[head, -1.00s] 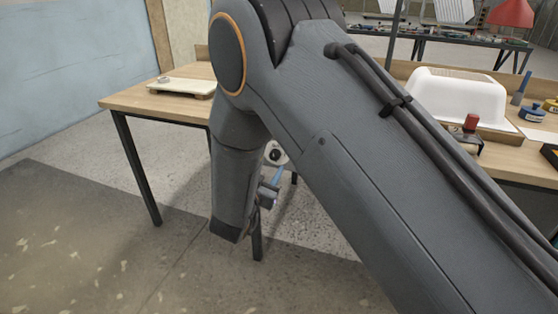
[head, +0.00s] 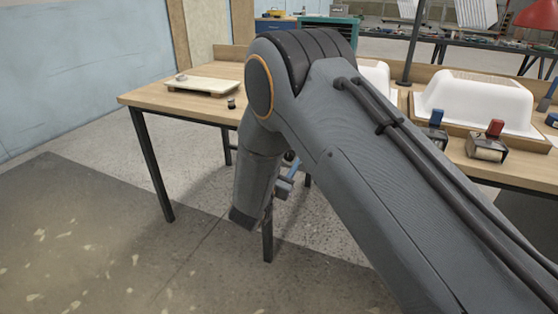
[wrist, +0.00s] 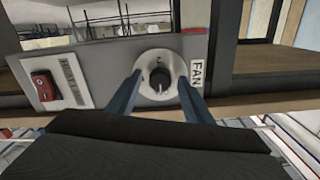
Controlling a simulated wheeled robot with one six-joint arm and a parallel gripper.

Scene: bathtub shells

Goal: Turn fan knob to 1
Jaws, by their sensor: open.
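The fan knob (wrist: 160,80) is a dark round knob on a pale round dial, set in a grey panel (wrist: 105,62), in the wrist view. A white FAN label (wrist: 197,74) stands upright to its right. My gripper (wrist: 160,84) is open, with one blue finger on each side of the knob in the picture. I cannot tell whether the fingers touch it or are still short of it. The number the knob points to is too small to read. In the head view my gripper (head: 287,183) shows below the arm, and the dial is mostly hidden behind the arm.
A red switch (wrist: 44,87) sits left on the panel. A wooden table (head: 135,99) bears a pale board (head: 203,86) and a small dark object (head: 231,103). White tub shells (head: 478,99) and tools with red and blue handles stand right. Floor at left is clear.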

